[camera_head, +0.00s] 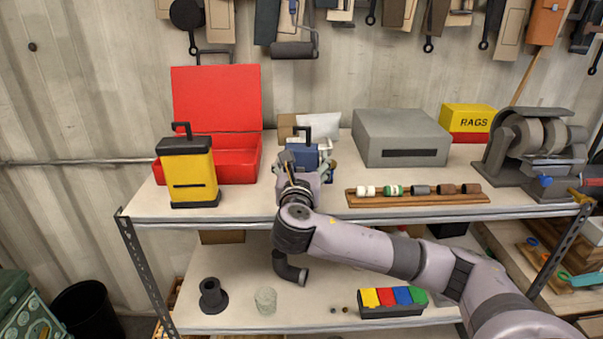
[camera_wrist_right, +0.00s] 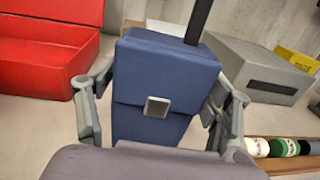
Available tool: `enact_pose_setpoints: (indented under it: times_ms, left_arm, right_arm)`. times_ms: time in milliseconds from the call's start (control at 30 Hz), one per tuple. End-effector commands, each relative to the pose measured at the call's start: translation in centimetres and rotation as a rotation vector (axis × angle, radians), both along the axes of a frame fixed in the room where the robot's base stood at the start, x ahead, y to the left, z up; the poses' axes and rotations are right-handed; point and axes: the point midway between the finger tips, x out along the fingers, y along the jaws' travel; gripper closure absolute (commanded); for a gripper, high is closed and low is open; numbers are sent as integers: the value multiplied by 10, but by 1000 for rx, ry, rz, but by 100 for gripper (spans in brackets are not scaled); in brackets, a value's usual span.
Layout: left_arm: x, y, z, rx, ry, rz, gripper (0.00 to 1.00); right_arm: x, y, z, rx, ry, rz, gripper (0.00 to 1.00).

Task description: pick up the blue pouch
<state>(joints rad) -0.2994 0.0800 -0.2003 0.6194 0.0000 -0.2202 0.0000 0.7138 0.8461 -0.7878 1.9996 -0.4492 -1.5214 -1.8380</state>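The blue pouch (camera_wrist_right: 160,85) stands upright on the upper shelf, with a square grey clasp on its front and a dark strap rising from its top. In the head view the pouch (camera_head: 303,155) is partly hidden behind my right gripper (camera_head: 303,170). In the wrist view my right gripper (camera_wrist_right: 160,112) is open around the pouch, one finger on each side. A narrow gap shows at the left finger; the right finger overlaps the pouch's edge, and I cannot tell whether it touches. My left gripper is not in view.
On the upper shelf (camera_head: 250,205), an open red box (camera_head: 240,150) and a yellow case (camera_head: 188,175) stand left of the pouch. A grey box (camera_head: 400,140), a wooden rack of spools (camera_head: 420,199) and a bench grinder (camera_head: 530,150) stand right. A white packet (camera_head: 320,126) lies behind.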

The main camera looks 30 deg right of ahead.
Motion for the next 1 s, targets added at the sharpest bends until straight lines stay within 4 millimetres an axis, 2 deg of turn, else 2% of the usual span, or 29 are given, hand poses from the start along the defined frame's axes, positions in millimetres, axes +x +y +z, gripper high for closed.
enact_pose_setpoints:
  times_ms: [67,467,767,933,1000]
  left_arm:
    - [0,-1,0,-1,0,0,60]
    - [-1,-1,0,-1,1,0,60]
    - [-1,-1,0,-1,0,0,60]
    - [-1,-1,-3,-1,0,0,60]
    - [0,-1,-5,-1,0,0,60]
  right_arm:
    - [0,0,0,0,0,0,34]
    - [0,0,0,0,0,0,61]
    - [0,0,3,0,-3,0,62]
    - [0,0,15,1,-5,0,62]
    - [0,0,27,1,-8,-1,62]
